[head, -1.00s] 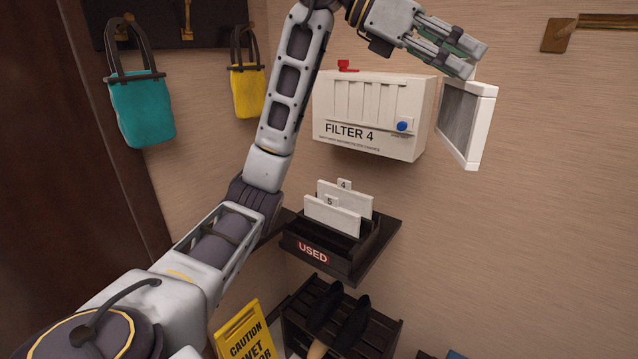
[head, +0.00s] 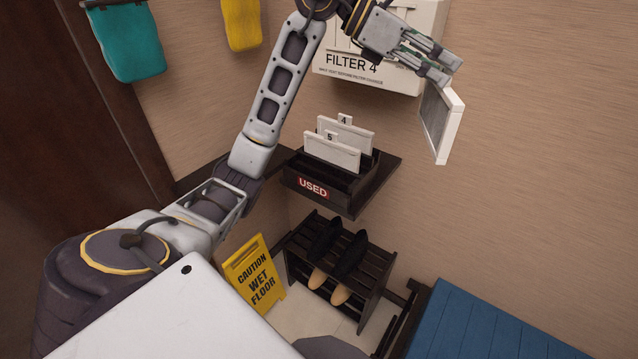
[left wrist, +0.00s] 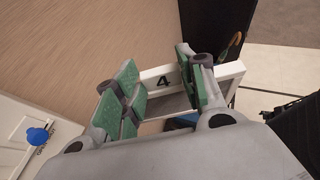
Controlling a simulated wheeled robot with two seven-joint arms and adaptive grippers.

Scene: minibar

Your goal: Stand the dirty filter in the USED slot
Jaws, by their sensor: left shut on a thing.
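My left gripper (head: 447,71) is shut on the dirty filter (head: 438,128), a grey mesh panel in a white frame. It holds the filter in the air, upright and slightly tilted, right of and above the USED rack. In the left wrist view the filter's white edge (left wrist: 228,77) shows a "4" between the green finger pads. The dark USED rack (head: 287,179) sits on a wall shelf. White panels tagged 4 (head: 358,136) and 5 (head: 338,156) stand in it, with an open space in front of them. My right gripper is out of view.
The FILTER 4 box (head: 350,78) is on the wall behind my left arm. A shoe rack (head: 375,285) stands below the USED shelf, with a yellow wet-floor sign (head: 254,275) to its left. A blue slatted surface (head: 480,325) is lower right. Wall space right of the shelf is clear.

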